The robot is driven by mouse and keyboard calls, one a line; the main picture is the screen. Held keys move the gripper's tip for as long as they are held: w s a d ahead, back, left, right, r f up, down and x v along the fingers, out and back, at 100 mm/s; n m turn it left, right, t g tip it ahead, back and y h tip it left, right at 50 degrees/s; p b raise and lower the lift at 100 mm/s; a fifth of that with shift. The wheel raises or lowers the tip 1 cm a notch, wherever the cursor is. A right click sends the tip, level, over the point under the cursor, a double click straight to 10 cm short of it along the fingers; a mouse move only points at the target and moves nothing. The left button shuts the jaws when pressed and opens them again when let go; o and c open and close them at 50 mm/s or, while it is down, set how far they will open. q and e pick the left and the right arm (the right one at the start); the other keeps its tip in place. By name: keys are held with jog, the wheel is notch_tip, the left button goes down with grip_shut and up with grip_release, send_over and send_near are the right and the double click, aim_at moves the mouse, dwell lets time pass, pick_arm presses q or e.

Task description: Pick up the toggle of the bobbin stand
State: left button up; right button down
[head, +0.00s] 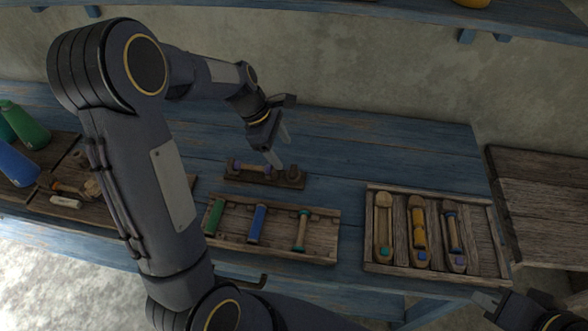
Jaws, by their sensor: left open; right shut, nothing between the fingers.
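The small wooden bobbin stand (235,178) lies on the blue table, behind the bobbin tray. A pale rod with purple ends lies along it, and a dark brown upright piece (293,173), perhaps the toggle, stands at its right end. My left gripper (278,148) is open above the stand, its fingers pointing down. One fingertip overlaps the stand just left of the dark piece; I cannot tell whether it touches. Nothing shows between its fingers. My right gripper (487,303) is shut and empty at the bottom right, far from the stand.
In front of the stand is a wooden tray (275,254) with green, blue and teal-ended bobbins. A divided tray (484,235) with shuttles stands to the right. The blue table (400,150) is clear at the back right.

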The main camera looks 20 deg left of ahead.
aim_at(291, 170)
pick_arm(q)
jog(key=shift+n, duration=0.5)
jog(key=x, duration=0.3)
jog(key=a+x, duration=0.1)
jog(key=x, duration=0.4)
jog(key=shift+w+f, duration=0.15)
jog(key=shift+f, duration=0.45)
jog(key=c, duration=1)
